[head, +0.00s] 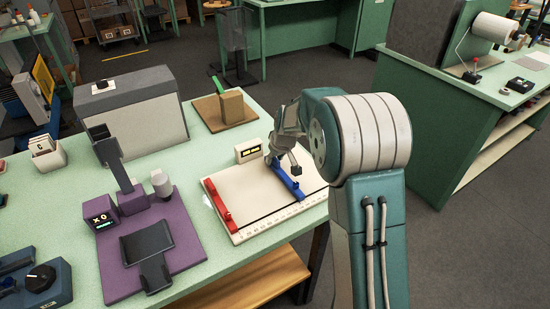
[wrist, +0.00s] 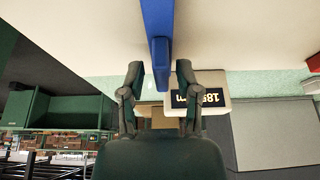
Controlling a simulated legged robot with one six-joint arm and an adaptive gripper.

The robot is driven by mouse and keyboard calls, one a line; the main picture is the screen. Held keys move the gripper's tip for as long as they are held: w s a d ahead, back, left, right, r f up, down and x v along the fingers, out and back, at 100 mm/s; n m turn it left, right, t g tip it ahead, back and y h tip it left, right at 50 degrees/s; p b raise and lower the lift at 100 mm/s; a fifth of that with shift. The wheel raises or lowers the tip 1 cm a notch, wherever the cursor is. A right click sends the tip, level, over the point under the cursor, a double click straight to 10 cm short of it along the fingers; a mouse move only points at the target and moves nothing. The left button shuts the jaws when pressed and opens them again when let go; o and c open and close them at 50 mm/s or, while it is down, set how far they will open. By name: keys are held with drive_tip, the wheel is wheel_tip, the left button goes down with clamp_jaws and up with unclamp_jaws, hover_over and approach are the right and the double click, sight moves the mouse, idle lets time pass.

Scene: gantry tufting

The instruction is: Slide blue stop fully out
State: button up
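The blue stop (head: 288,184) is a long bar lying across the cream measuring board (head: 252,203), right of the red stop (head: 217,205). My gripper (head: 284,162) is over the far end of the blue stop. In the wrist view the blue stop (wrist: 158,30) comes down from the top, and its end lies between the two fingertips of my gripper (wrist: 159,78). The fingers are apart, one on each side, with a narrow gap to the bar. A small display (head: 248,151) stands at the board's back edge; its digits are upside down in the wrist view.
A scale runs along the board's front edge. A wooden block on a brown base (head: 228,105) stands behind the board. A purple stand (head: 150,240) is to the left, and a grey box (head: 135,115) behind it. The table's right edge is close to the board.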

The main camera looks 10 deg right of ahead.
clamp_jaws()
drive_tip(key=w+d, duration=0.1)
drive_tip(key=d, duration=0.2)
drive_tip(key=w+d, duration=0.1)
drive_tip(key=d, duration=0.3)
drive_tip(key=w+d, duration=0.1)
drive_tip(key=d, duration=0.3)
drive_tip(key=shift+w+d, duration=0.15)
drive_tip(key=shift+w, duration=0.2)
drive_tip(key=shift+r, duration=0.1)
drive_tip(key=shift+o, duration=0.4)
unclamp_jaws()
drive_tip(key=o, duration=0.4)
drive_tip(key=shift+c, duration=0.2)
drive_tip(key=shift+d, duration=0.15)
